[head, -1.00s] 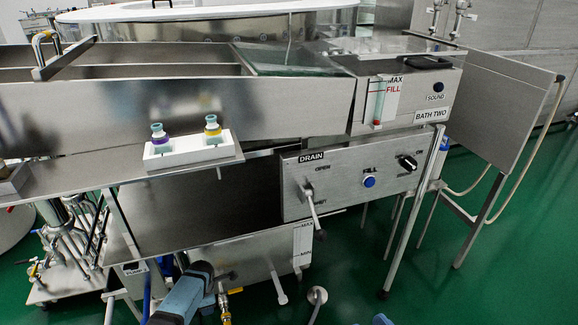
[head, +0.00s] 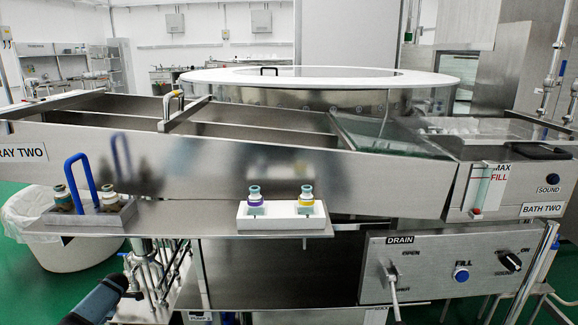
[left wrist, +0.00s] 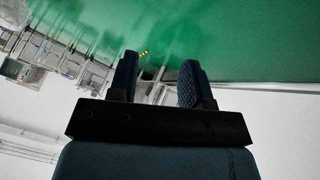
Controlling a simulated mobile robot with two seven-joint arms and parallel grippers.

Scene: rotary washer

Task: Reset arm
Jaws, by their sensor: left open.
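My left gripper (left wrist: 160,82) shows in the left wrist view with its two dark fingers apart and nothing between them. Past the fingers lie green floor and, at the left, blurred metal frames and pipes. In the head view only a blue and dark link of my left arm (head: 97,300) shows at the bottom left, below the steel shelf (head: 150,222) and apart from it. The left fingers are not visible there. My right arm and gripper are not in view.
The steel washer (head: 270,175) fills the middle. A white holder (head: 282,222) with two vials and a metal rack (head: 95,218) with a blue handle stand on its shelf. The drain panel (head: 430,268) is at the right. A white bin (head: 50,240) stands at the left.

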